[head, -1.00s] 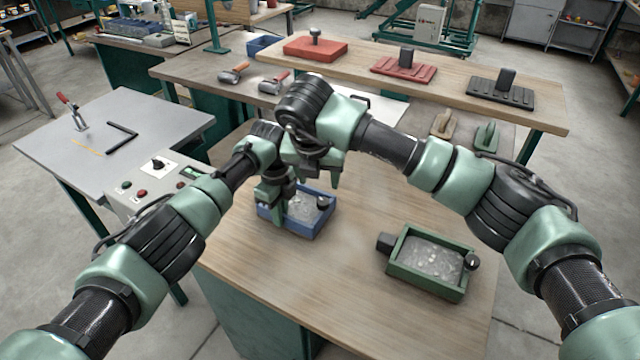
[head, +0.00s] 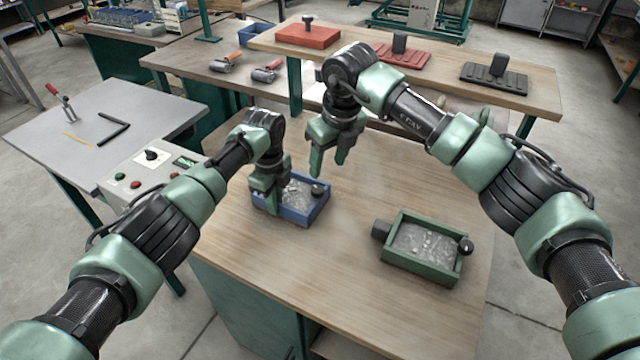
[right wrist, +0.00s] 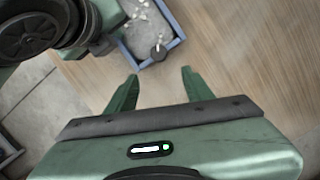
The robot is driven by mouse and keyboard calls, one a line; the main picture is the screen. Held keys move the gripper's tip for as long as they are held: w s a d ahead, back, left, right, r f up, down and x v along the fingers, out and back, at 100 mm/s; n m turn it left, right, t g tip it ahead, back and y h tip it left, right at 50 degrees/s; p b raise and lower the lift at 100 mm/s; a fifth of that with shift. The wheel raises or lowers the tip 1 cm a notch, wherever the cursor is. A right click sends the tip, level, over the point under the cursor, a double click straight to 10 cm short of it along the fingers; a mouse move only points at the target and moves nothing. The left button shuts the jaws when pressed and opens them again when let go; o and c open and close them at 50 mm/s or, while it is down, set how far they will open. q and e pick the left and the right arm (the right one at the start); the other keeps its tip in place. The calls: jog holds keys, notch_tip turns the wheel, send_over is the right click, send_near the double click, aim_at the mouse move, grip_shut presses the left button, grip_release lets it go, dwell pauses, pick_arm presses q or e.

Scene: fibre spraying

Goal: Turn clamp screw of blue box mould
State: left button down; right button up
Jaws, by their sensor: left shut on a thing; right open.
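The blue box mould (head: 302,215) stands on the wooden table, with grey fibrous material inside. The black clamp screw knob (head: 318,189) is at its right side. My right gripper (head: 329,168) is open and empty, above and behind the knob, fingers pointing down. In the right wrist view, its two fingers (right wrist: 157,80) are apart with nothing between them.
A green box mould (head: 420,268) with grey fill and black knobs stands to the right on the same table. A control panel (head: 150,172) and a grey side table (head: 105,115) are at the left. Bare wood lies between the two moulds.

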aim_at(318, 189)
jog(key=w+f+n+y, duration=0.1)
jog(key=f+n, duration=0.2)
jog(key=w+a+f+n+y, duration=0.1)
jog(key=f+n, duration=0.1)
jog(key=f, duration=0.1)
jog(key=w+f+n+g+y, duration=0.1)
jog(key=f+n, duration=0.2)
jog(key=f, duration=0.1)
jog(key=shift+a+f+n, duration=0.1)
jog(key=shift+a+n, duration=0.2)
dwell(0.4)
jog(key=shift+c, duration=0.3)
grip_shut()
